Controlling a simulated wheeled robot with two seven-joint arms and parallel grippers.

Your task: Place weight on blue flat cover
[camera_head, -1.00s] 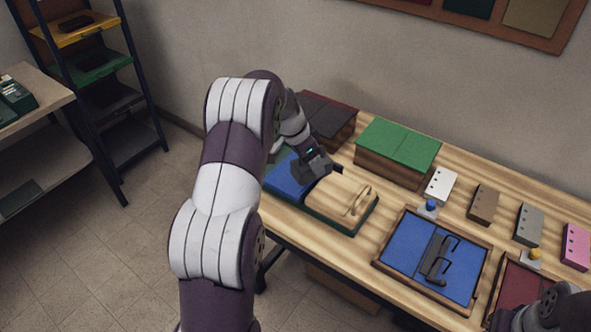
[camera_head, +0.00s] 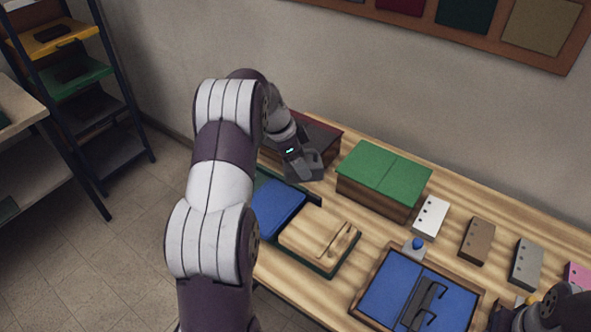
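A blue flat cover (camera_head: 277,207) lies in the left part of a dark green tray (camera_head: 314,195), partly hidden by my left arm. A pale wooden block with a handle (camera_head: 310,238) sits in the tray's right part. Another blue cover (camera_head: 378,299) lies in a wood-framed tray at the front, with a dark handled piece (camera_head: 418,306), perhaps a weight, on it. My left gripper (camera_head: 308,172) is above the back of the green tray, in front of a dark box; its fingertips are unclear. My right gripper (camera_head: 510,318) is partly visible at the lower right; its fingers are unclear.
A green-topped box (camera_head: 386,171) and a dark box (camera_head: 318,138) stand along the back. White (camera_head: 431,216), brown (camera_head: 477,240) and grey (camera_head: 526,262) blocks with holes stand to the right. A blue knob (camera_head: 417,244) is behind the front tray.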

